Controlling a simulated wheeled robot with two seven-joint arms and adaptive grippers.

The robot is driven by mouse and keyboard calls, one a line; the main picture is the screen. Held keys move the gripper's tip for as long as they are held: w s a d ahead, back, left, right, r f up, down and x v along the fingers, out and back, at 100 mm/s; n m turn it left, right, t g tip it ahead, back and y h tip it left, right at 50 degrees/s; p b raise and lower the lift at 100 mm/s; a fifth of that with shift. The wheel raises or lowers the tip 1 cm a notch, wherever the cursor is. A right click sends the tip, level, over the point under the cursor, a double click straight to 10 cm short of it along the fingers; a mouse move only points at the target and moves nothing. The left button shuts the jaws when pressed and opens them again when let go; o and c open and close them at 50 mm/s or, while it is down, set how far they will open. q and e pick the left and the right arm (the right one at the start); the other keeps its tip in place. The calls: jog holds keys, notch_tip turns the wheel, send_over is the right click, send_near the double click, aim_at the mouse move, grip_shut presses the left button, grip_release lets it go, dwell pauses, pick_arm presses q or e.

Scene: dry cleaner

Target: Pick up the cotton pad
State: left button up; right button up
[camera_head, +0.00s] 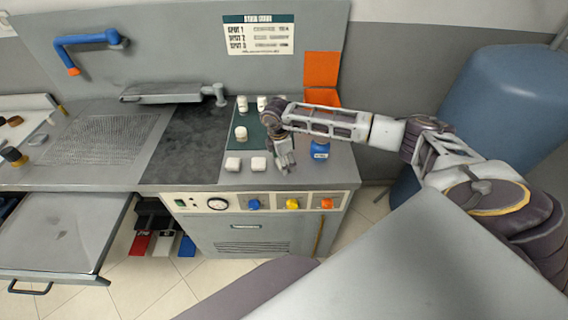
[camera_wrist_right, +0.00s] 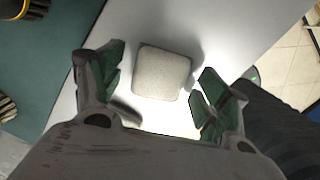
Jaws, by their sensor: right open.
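Two small off-white square pads lie side by side on the grey counter in the head view, the left one (camera_head: 232,164) and the right one (camera_head: 258,163). My right gripper (camera_head: 284,160) is just right of the right pad, pointing down. In the right wrist view one pale cotton pad (camera_wrist_right: 162,72) lies flat on the light counter, ahead of and between the green-padded fingers of my right gripper (camera_wrist_right: 160,82). The fingers are open, with a gap on both sides of the pad. My left gripper is not in view.
A dark green mat (camera_head: 252,143) with several white-topped items lies behind the pads. A blue container (camera_head: 320,149) stands right of my right gripper, near the counter's edge. An orange holder (camera_head: 322,97) stands behind. Counter knobs (camera_head: 292,204) are on the front panel.

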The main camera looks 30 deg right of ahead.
jog(key=c, duration=0.9)
notch_tip(320, 180, up, 8)
jog(key=shift+r+b, duration=0.25)
jog(key=shift+b, duration=0.65)
jog(key=shift+r, duration=0.8)
jog(key=shift+o, duration=0.6)
